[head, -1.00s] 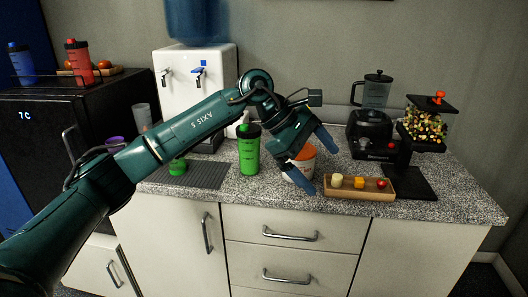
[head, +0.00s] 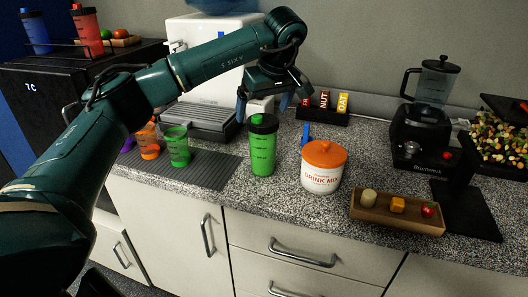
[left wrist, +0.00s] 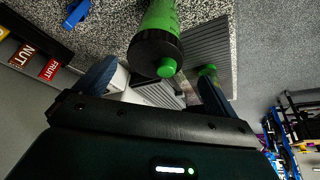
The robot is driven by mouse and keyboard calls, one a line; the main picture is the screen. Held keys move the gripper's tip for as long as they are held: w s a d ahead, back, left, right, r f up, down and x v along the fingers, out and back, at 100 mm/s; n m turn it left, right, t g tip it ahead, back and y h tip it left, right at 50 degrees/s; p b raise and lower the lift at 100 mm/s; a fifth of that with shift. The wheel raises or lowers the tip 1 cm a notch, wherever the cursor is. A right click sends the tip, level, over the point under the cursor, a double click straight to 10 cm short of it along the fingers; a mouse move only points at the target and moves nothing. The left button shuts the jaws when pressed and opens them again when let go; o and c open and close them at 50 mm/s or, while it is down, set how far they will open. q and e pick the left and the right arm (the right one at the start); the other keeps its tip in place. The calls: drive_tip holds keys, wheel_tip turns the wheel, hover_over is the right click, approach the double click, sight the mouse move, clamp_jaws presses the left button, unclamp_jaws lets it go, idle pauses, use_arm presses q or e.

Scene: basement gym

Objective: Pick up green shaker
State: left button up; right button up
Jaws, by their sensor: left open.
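The green shaker (head: 263,152), with a black lid, stands upright on the speckled counter, at the right edge of the grey ribbed mat. In the left wrist view, its green body (left wrist: 163,14) and black lid with a green button show ahead of the fingers. My left gripper (head: 263,103) is open and empty, with its blue fingers just above and behind the lid. In the left wrist view, my left gripper (left wrist: 153,85) has its fingers spread to either side of the lid, apart from it. My right gripper is not in view.
A drink mix tub (head: 322,178) with an orange lid stands close right of the shaker. A wooden tray (head: 396,222) with small pieces and a blender (head: 421,125) are farther right. Green (head: 178,155) and orange (head: 148,148) cups stand left on the mat (head: 213,178).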

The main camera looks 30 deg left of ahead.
sight(263, 120)
use_arm(q)
drive_tip(key=x, duration=0.7)
drive_tip(key=shift+w+d+f, duration=0.2)
drive_tip(key=shift+w+f, duration=0.05)
drive_tip(key=c, duration=1.7)
drive_tip(key=shift+r, duration=0.1)
